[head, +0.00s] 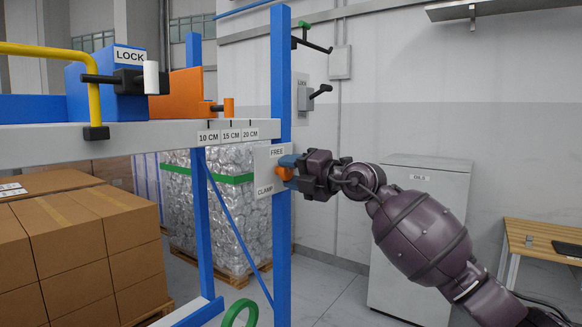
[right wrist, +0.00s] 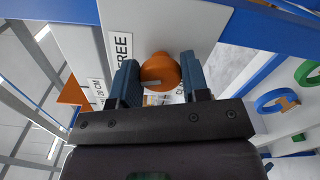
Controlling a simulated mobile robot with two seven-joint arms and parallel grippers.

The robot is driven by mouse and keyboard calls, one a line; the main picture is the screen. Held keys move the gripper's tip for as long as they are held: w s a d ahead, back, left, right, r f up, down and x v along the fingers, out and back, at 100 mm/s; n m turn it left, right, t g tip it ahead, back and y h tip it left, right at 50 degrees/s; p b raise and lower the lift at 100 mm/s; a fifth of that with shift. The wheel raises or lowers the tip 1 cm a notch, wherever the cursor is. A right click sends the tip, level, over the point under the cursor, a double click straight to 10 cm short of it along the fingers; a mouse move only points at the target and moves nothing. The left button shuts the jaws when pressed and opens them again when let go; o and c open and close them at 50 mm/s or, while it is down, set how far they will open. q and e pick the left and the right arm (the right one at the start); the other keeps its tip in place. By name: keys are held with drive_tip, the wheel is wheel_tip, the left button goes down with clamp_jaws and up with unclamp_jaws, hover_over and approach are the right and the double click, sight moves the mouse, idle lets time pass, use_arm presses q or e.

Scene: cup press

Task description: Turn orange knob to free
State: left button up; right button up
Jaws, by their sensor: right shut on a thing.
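The orange knob (head: 284,173) sits on a white panel (head: 264,160) on the blue post. The panel carries a FREE label (head: 277,152) above the knob and a CLAMP label (head: 265,190) below it. My right gripper (head: 287,168) reaches in from the right, its blue fingers at the knob. In the right wrist view the knob (right wrist: 160,70) lies between the two fingers (right wrist: 158,80), which are shut on it. A short pale mark shows on the knob; I cannot tell clearly which label it points at. My left gripper is not in view.
The blue post (head: 281,70) stands beside the panel. A white rail (head: 150,135) with an orange block (head: 172,95) and a blue LOCK block (head: 105,92) runs left. Cardboard boxes (head: 75,240) fill the lower left. A grey cabinet (head: 418,230) stands behind my right arm.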

drive_tip(key=shift+m+p, duration=0.45)
drive_tip(key=shift+m, duration=1.45)
drive_tip(key=o, duration=0.9)
drive_tip(key=b+v, duration=0.2)
drive_tip(key=v, duration=0.9)
drive_tip(key=shift+b, duration=0.3)
drive_tip(key=shift+w, duration=0.1)
